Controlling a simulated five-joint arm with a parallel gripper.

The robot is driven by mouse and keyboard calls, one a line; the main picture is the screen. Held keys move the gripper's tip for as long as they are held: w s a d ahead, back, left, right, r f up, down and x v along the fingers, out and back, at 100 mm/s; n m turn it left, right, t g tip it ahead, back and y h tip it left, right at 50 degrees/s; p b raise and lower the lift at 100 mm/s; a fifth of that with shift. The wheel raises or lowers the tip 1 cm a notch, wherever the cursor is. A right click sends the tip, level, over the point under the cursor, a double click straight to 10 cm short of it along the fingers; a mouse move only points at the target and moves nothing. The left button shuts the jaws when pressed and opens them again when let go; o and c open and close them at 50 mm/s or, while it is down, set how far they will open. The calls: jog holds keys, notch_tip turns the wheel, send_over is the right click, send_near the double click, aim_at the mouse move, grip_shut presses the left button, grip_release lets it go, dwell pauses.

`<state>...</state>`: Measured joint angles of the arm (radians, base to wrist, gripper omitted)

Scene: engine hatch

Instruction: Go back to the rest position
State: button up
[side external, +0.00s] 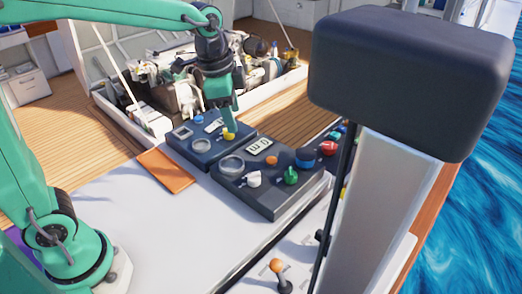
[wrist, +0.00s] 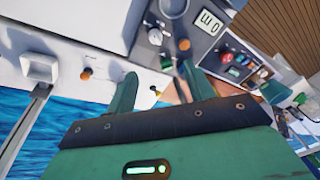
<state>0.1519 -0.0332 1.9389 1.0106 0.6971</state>
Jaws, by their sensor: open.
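My gripper (side external: 230,112) hangs over the far control panel (side external: 200,152) in the side view, fingers pointing down. Its tips are close to a yellow knob (side external: 229,135); I cannot tell whether they touch it. In the wrist view my gripper (wrist: 162,82) has its two green fingers spread apart, with nothing held between them. My arm arches in from the left, its base at the lower left of the side view.
The near panel (side external: 293,200) carries a green knob (side external: 291,176), a white knob (side external: 254,179) and a gauge. An orange pad (side external: 166,170) lies on the white worktop (side external: 165,225). An engine (side external: 180,80) sits behind. A dark box-shaped head (side external: 410,80) on a pole blocks the right.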

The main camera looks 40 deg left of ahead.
jog(key=s+a+n+t, duration=0.1)
jog(key=s+a+n, duration=0.2)
jog(key=s+n, duration=0.2)
jog(key=s+a+n+t, duration=0.2)
jog(key=s+a+n, duration=0.1)
jog(key=s, duration=0.8)
jog(key=shift+s+n, duration=0.25)
jog(key=shift+n, duration=0.65)
dwell(0.4)
